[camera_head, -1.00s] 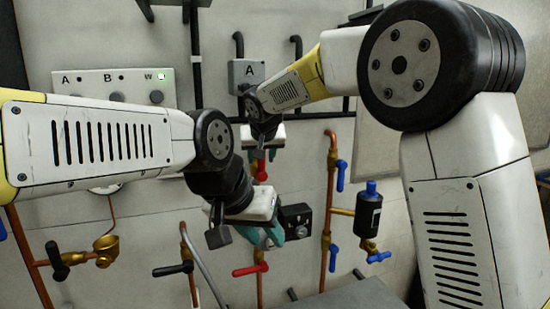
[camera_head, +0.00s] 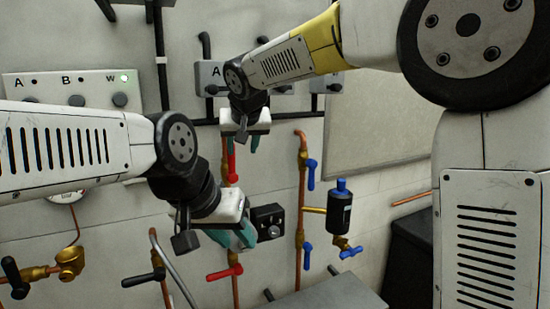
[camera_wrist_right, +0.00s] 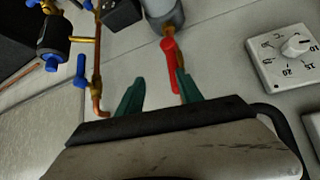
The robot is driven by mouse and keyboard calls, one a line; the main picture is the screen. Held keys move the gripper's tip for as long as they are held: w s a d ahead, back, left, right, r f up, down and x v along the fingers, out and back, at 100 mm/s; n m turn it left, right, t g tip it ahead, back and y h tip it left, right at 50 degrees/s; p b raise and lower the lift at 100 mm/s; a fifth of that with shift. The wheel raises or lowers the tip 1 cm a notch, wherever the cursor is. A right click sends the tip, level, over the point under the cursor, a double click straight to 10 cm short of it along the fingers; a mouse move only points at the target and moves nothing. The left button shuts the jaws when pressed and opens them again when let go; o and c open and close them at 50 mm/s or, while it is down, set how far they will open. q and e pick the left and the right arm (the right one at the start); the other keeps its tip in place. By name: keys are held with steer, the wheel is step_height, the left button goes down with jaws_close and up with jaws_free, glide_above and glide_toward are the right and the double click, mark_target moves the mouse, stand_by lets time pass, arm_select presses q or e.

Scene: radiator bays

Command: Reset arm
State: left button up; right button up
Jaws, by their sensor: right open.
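My right gripper (camera_head: 243,143) is the upper one in the head view, in front of the wall near a red lever (camera_head: 232,167). In the right wrist view its two teal fingers (camera_wrist_right: 159,92) stand apart with nothing between them that I can see held. The red lever (camera_wrist_right: 170,62) shows beyond the fingertips there, nearer the right finger; whether it touches is unclear. My left gripper (camera_head: 238,238) is lower, its teal fingers pointing down and right beside a small black box (camera_head: 267,222). Its fingers overlap in this view, so its opening is unclear.
A panel marked A, B and W (camera_head: 75,90) has a lit green lamp. Copper pipes carry blue valves (camera_head: 311,173), a black bottle (camera_head: 340,210), another red lever (camera_head: 224,272) and black levers (camera_head: 143,277). A grey surface (camera_head: 335,295) lies at the bottom.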

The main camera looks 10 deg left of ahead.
steer(key=s+d+f+m+g, duration=0.15)
steer(key=s+d, duration=0.25)
steer(key=d, duration=0.7)
steer(key=s+d+f+m, duration=0.15)
steer(key=s+d, duration=0.25)
steer(key=d, duration=0.8)
steer(key=s+d+f, duration=0.4)
steer(key=s+d, duration=0.1)
steer(key=s, duration=0.3)
steer(key=s+d+f+h, duration=0.1)
steer(key=s+d+f, duration=0.3)
steer(key=s, duration=0.3)
steer(key=shift+s+d+m, duration=0.35)
steer(key=shift+d+m, duration=0.05)
steer(key=shift+d, duration=0.1)
steer(key=shift+g, duration=0.25)
